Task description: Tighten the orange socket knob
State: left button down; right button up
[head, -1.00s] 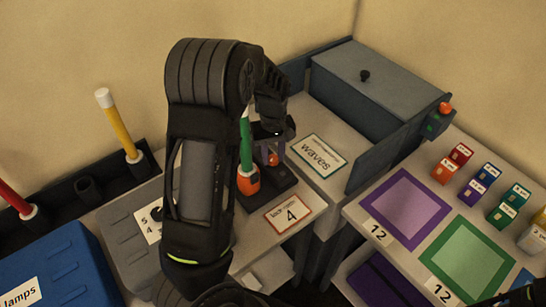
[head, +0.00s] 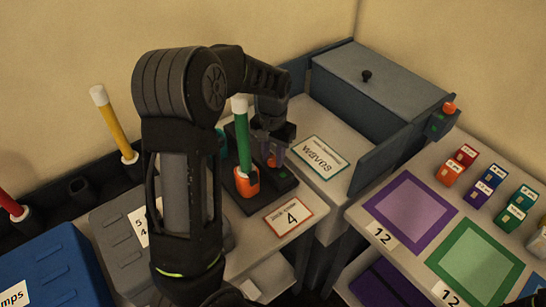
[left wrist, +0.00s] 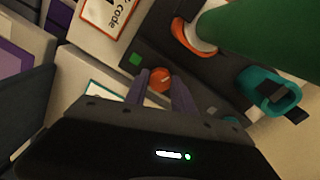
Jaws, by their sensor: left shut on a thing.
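The small round orange knob (head: 272,161) is on a dark base (head: 262,196). My left gripper (head: 273,152) comes down from above with its fingers shut on the knob. The left wrist view shows the knob (left wrist: 160,79) between the two purplish fingers, with a light mark on its face. Beside it, the orange socket (head: 247,183) holds an upright green rod (head: 244,145) with a white top. A teal socket (left wrist: 262,92) shows on the same base and is partly hidden by my arm in the head view. My right gripper is not in view.
A grey box (head: 375,95) stands behind. A yellow rod (head: 115,125) stands at left, near a blue case (head: 55,275). Small blocks and coloured mats fill the right table.

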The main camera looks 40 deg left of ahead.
aim_at(273, 159)
pick_arm(q)
jog(key=shift+m, duration=0.3)
jog(key=c, duration=1.1)
grip_release()
jog(key=shift+o, duration=0.2)
notch_tip(273, 159, up, 8)
jog(key=shift+f+b, duration=0.1)
jog(key=shift+b, duration=0.45)
